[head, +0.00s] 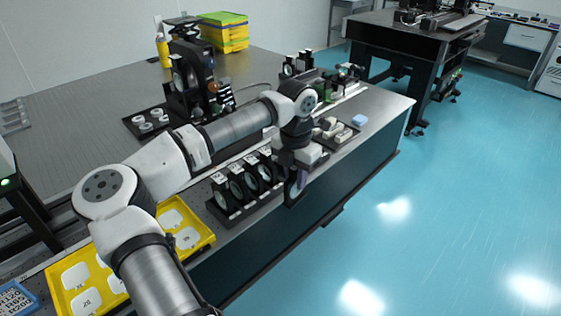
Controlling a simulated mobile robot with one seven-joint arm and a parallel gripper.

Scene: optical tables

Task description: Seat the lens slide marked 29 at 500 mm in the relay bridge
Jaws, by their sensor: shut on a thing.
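My gripper (297,165) is in front of the table's front edge, to the right of a black rack. It is shut on a dark lens slide (293,189) with a round lens, which hangs below the jaws; its number cannot be read. The rack (226,214) on the table holds several similar upright lens slides with white labels (236,188), too small to read. A long light rail (350,91) with optical mounts lies farther back to the right, partly behind my arm; I cannot tell whether it is the relay bridge.
A yellow tray (206,241) with white pieces lies at the front left. A dark tray of pale blocks (337,131) and a blue block (360,120) are right of my gripper. A tall black instrument (190,68) stands behind my arm. Blue floor at right is clear.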

